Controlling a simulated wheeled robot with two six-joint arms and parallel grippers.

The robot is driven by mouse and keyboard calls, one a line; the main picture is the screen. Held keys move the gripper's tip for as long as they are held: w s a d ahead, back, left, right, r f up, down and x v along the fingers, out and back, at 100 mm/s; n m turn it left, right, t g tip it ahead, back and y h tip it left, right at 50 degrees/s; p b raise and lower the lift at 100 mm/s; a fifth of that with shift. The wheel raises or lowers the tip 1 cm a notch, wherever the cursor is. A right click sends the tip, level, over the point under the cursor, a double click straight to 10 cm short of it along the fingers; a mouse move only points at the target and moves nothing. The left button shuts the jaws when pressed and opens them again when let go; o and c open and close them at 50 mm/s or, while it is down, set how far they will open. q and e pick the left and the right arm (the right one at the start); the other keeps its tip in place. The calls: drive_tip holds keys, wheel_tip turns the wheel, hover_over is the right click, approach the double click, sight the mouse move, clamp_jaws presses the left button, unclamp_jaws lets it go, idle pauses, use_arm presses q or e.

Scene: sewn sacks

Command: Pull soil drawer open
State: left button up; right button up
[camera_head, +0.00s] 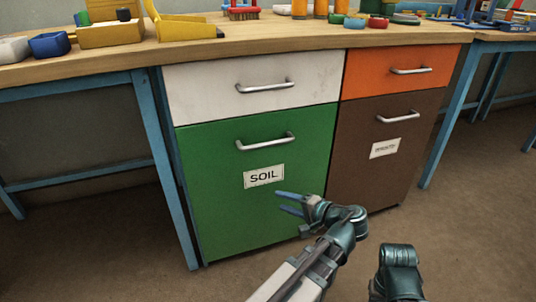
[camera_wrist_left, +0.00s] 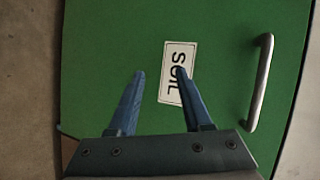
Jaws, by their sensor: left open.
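The soil drawer (camera_head: 220,200) is a large green front with a white SOIL label (camera_head: 264,176); it sits shut, flush in the cabinet. Its silver bar handle (camera_head: 265,142) runs across the upper part. In the left wrist view the green drawer front (camera_wrist_left: 100,45) fills most of the picture, turned sideways, with the handle (camera_wrist_left: 261,85) upright at the right. My left gripper (camera_head: 280,202) is open and empty, below and right of the label and well below the handle. In the left wrist view its blue fingers (camera_wrist_left: 159,75) point at the front; one fingertip overlaps the label.
A white drawer (camera_head: 240,88) is above the soil drawer. An orange drawer (camera_head: 395,72) and a brown drawer (camera_head: 375,155) are to the right, all shut. The wooden worktop (camera_head: 290,42) holds boxes and small items. Blue table legs (camera_head: 165,170) flank the cabinet. The floor in front is clear.

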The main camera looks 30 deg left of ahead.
sight(268, 144)
use_arm(q)
drive_tip(key=w+d+r+t+y, duration=0.1)
drive_tip(key=d+r+y, duration=0.15)
drive_tip(key=r, duration=0.35)
drive_tip(key=w+d+r+t+y, duration=0.1)
drive_tip(key=r+t+y, duration=0.15)
drive_tip(key=r, duration=0.25)
drive_tip(key=shift+m+g, duration=0.3)
drive_tip(key=shift+g, duration=0.05)
drive_tip(key=x, duration=0.4)
drive_tip(key=p+x, duration=0.1)
drive_tip(key=x, duration=0.4)
drive_tip(key=p+x, duration=0.1)
drive_tip(key=x, duration=0.3)
drive_tip(key=shift+s+a+r, duration=0.15)
drive_tip(key=shift+a+r, duration=0.1)
drive_tip(key=shift+r, duration=0.15)
clamp_jaws()
